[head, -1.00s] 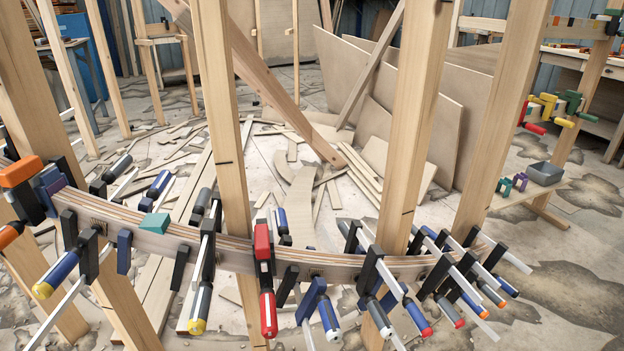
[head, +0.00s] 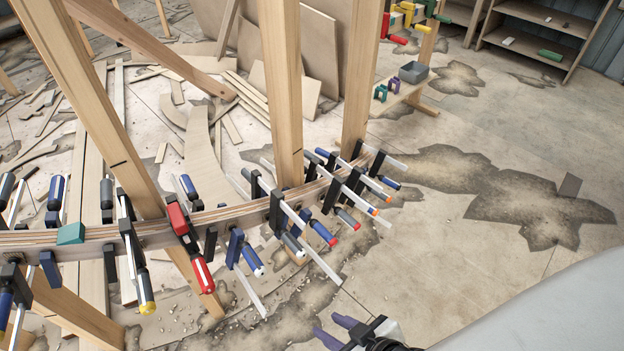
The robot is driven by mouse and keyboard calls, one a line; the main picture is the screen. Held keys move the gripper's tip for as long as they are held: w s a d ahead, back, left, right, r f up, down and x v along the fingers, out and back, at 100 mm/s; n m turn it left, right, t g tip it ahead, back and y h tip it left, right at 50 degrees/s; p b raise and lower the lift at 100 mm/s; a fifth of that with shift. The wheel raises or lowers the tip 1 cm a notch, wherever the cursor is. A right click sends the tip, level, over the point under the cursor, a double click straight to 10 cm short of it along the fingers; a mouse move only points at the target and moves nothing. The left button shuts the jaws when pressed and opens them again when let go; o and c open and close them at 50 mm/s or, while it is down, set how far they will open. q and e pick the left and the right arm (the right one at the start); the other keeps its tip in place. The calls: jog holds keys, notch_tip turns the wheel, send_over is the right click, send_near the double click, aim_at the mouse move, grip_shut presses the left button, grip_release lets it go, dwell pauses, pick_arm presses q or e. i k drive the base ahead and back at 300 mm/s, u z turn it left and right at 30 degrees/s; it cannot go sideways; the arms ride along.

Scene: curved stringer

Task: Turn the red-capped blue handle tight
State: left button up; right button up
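The curved wooden stringer (head: 235,213) runs across the view with several clamps on it. A blue handle with a red cap (head: 321,231) points down and right from a clamp right of centre. My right gripper (head: 334,329) is at the bottom edge, below that handle and clear of the clamps. Its two purple fingers are apart with nothing between them. My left gripper is not in view.
Neighbouring clamps with grey, blue and orange-tipped handles (head: 378,190) crowd close by, their bars sticking out. Upright posts (head: 280,90) stand behind the stringer. Floor at the right is mostly open. A low bench with a grey bin (head: 413,72) stands at the back.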

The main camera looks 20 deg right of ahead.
aim_at(315, 225)
jog(key=u, duration=1.45)
jog(key=k, duration=0.15)
jog(key=z, duration=3.15)
jog(key=i, duration=0.35)
jog(key=u, duration=1.7)
